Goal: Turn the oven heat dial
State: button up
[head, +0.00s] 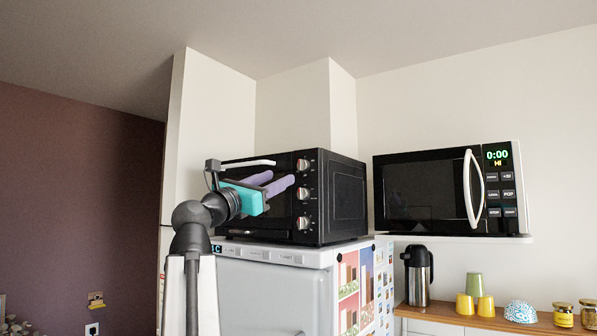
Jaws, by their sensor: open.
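The black toaster oven (338,200) stands on top of the fridge. Its front carries a vertical row of three silver dials: a top dial (303,165), a middle dial (303,193) and a bottom dial (303,223). I cannot read which one is the heat dial. My gripper (280,180), with a teal body and purple fingers, is open and empty. It is in front of the oven, its fingertips just left of the dials in the picture, at a height between the top and middle ones. Whether it touches anything is unclear. My arm hides part of the oven's door.
The oven's white door handle (249,163) sticks out behind my gripper. The fridge (270,285) is below. A microwave (430,190) sits on a shelf to the right, above a flask (418,275), cups (474,287) and jars (563,314) on a wooden counter.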

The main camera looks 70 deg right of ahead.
aim_at(299, 168)
jog(key=b+x, duration=0.1)
jog(key=x, duration=0.6)
jog(key=shift+x, duration=1.65)
jog(key=shift+c, duration=0.3)
jog(key=c, duration=1)
jog(key=shift+d+r, duration=0.1)
